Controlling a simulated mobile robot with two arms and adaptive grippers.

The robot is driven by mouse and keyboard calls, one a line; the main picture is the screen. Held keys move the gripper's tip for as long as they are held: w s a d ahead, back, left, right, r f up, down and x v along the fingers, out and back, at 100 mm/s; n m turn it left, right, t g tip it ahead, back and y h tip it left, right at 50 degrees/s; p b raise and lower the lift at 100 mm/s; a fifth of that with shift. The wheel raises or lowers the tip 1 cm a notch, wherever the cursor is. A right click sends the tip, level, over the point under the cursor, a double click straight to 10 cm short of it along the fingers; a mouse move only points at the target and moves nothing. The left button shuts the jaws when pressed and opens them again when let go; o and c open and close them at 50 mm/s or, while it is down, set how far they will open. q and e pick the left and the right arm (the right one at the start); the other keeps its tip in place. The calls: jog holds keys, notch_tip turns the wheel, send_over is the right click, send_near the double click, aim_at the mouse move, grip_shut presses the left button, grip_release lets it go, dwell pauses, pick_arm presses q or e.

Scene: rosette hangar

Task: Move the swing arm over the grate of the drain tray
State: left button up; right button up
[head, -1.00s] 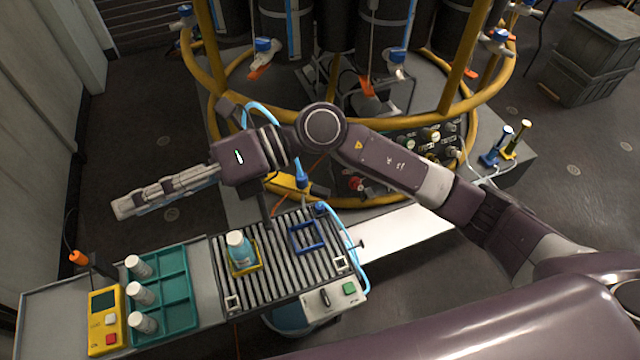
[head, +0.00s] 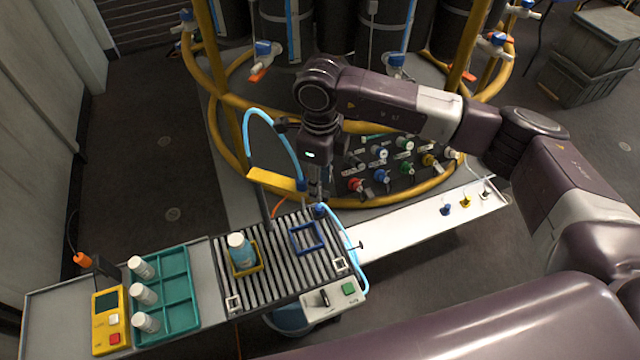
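The swing arm (head: 276,180) is a yellow bar with a light-blue hose looping above it. It stands at the back edge of the drain tray, and in the picture it shows behind the grate (head: 290,272). The drain tray (head: 322,306) has a slatted grate bearing a bottle (head: 240,250) in a yellow square holder and an empty blue square frame (head: 306,237). My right gripper (head: 318,196) points down close beside the right end of the swing arm. Its fingers are small and partly hidden by my wrist; contact is unclear. My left gripper is not in view.
A teal tray (head: 178,292) with white-capped bottles and a yellow meter (head: 108,320) stand left of the grate. A white shelf (head: 410,227) with small coloured fittings extends right. A valve panel (head: 395,165) and a yellow rail ring (head: 228,170) stand behind my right gripper.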

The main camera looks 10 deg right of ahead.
jog(key=shift+f, duration=1.2)
grip_shut()
